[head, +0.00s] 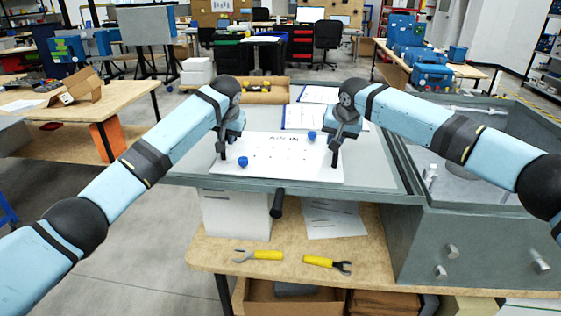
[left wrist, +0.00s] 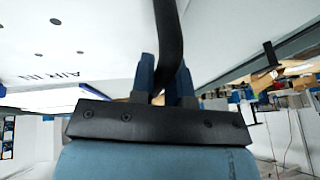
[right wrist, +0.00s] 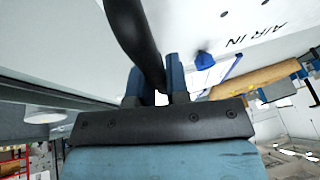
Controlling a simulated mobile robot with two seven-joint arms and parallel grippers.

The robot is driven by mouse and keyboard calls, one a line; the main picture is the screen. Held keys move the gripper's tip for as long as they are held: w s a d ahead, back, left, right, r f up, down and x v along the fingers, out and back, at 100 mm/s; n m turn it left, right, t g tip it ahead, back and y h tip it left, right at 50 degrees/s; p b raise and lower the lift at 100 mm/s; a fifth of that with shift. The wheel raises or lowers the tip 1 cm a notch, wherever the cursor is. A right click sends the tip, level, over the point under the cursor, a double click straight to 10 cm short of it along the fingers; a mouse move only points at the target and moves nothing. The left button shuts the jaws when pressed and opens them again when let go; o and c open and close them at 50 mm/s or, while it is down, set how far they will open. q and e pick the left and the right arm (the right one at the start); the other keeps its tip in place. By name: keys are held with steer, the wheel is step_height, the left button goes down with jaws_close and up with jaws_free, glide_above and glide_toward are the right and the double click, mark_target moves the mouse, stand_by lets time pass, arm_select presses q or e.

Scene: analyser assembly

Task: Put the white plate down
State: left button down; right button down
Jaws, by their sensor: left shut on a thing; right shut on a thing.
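The white plate (head: 275,174), marked "AIR IN", lies flat over the grey tray-like surface (head: 378,172) in the head view. Two blue knobs (head: 243,162) (head: 312,135) show on it. My left gripper (head: 222,146) is at its left side, shut on a black curved handle (left wrist: 172,35). My right gripper (head: 337,148) is at its right side, shut on another black handle (right wrist: 135,35). The plate also shows in the left wrist view (left wrist: 110,35) and the right wrist view (right wrist: 215,35). I cannot tell whether its underside touches the grey surface.
White sheets (head: 303,116) lie behind the plate. A grey open housing (head: 470,235) stands at the right. Yellow-handled tools (head: 266,255) (head: 318,261) lie on the wooden bench (head: 220,262) in front. A side table (head: 60,122) stands at the left.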

arm_select(q)
steer(key=shift+a+f+b, duration=0.15)
steer(key=shift+f+b, duration=0.35)
steer(key=shift+f, duration=0.1)
arm_select(e)
steer(key=shift+d+f, duration=0.2)
steer(key=shift+f, duration=0.45)
arm_select(q)
steer(key=c, duration=1.1)
jaws_free()
steer(key=shift+r, duration=0.2)
arm_select(e)
steer(key=c, duration=1.1)
jaws_free()
steer(key=shift+r, duration=0.2)
arm_select(q)
steer(key=shift+s, duration=0.1)
arm_select(e)
steer(key=shift+s+a, duration=0.1)
arm_select(q)
steer(key=shift+r, duration=0.1)
